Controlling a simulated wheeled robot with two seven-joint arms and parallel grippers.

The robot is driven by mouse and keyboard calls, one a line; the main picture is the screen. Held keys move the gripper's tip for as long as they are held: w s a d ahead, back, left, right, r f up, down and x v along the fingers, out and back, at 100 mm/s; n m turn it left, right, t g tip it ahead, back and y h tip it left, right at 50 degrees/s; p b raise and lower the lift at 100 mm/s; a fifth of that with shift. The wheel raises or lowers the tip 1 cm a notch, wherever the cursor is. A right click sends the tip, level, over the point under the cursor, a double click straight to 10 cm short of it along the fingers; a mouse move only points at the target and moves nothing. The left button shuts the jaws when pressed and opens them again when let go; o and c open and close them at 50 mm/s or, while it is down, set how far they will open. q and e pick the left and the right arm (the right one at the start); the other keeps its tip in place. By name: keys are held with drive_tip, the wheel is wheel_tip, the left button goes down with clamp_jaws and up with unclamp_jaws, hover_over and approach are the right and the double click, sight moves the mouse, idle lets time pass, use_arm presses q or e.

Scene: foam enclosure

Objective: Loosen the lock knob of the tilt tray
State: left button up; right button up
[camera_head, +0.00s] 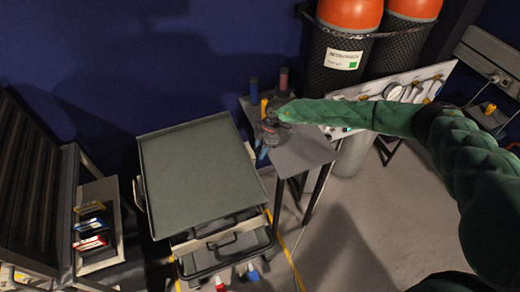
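My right arm in a green sleeve reaches in from the right. My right gripper (268,128) is above the small grey side table, just right of the tray's far right corner and apart from the tray. It is small and dark, among coloured items, so I cannot tell whether its fingers are open. My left gripper is out of view.
The side table (303,154) carries a blue cylinder (254,86) and a red cylinder (283,77). Netted orange-topped tanks (345,55) stand behind my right arm. A dark slatted rack (30,185) is at left.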

drive_tip(key=shift+s, duration=0.15)
drive_tip(key=shift+s+d+t+p, duration=0.1)
drive_tip(key=shift+t+p, duration=0.3)
drive_tip(key=shift+s+f+n+t+y+p, duration=0.15)
drive_tip(key=shift+n+t+y+p, duration=0.35)
drive_tip(key=shift+t, duration=0.7)
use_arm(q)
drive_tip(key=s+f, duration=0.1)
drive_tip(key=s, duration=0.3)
use_arm(e)
drive_tip(key=o, duration=0.8)
drive_tip(key=shift+o, duration=0.8)
drive_tip(key=shift+d+r, duration=0.1)
drive_tip(key=shift+r, duration=0.15)
drive_tip(key=b+v, duration=0.3)
drive_tip(key=v, duration=0.2)
drive_tip(key=shift+s+d+r, duration=0.1)
drive_tip(key=shift+d+r, duration=0.15)
drive_tip(key=shift+d, duration=0.05)
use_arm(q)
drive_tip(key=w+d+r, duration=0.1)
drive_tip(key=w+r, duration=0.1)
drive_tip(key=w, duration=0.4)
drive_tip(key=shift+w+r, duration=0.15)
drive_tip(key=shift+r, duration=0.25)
use_arm(e)
drive_tip(key=shift+v, duration=0.85)
